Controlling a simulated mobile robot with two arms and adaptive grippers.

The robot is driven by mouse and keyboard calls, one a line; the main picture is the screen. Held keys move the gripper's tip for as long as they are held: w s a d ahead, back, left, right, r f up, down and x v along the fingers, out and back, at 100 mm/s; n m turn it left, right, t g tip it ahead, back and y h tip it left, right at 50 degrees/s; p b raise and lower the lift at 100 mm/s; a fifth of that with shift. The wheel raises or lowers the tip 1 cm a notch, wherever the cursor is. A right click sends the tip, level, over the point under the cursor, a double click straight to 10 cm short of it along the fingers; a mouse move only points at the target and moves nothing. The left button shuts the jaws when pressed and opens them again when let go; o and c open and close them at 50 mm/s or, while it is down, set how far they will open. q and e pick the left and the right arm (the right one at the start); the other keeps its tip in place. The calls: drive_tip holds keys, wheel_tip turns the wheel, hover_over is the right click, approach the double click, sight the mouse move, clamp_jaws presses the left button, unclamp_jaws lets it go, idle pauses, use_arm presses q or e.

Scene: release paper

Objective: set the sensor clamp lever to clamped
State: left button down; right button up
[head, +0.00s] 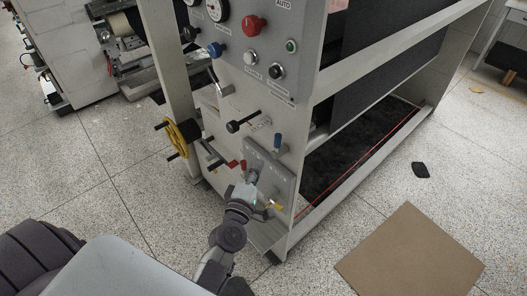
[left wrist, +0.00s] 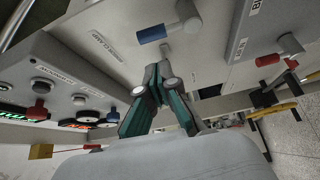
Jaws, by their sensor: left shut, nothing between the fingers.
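A blue-handled lever (head: 277,142) stands upright on the pale machine face, above a small grey control box (head: 284,182). In the left wrist view the blue handle (left wrist: 152,34) joins a grey pivot, and a label (left wrist: 106,46) beside it seems to read "clamp". I cannot tell for certain that this is the sensor clamp lever. My left gripper (head: 252,177) is in front of the control box, below the blue lever. In the left wrist view its fingertips (left wrist: 160,72) meet, empty and apart from the blue handle. My right gripper is not in view.
A yellow handwheel (head: 181,137) juts out at the left. A brown board (head: 411,255) lies on the floor at right. The floor in front is otherwise mostly clear.

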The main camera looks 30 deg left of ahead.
use_arm(q)
drive_tip(key=w+a+p, duration=0.1)
drive_tip(key=w, duration=0.8)
drive_tip(key=shift+w+a+r+p, duration=0.15)
drive_tip(key=shift+w+p, duration=0.05)
drive_tip(key=shift+p, duration=0.1)
drive_tip(key=shift+s+m+b, duration=0.1)
drive_tip(key=shift+m+b, duration=0.2)
drive_tip(key=shift+b, duration=0.3)
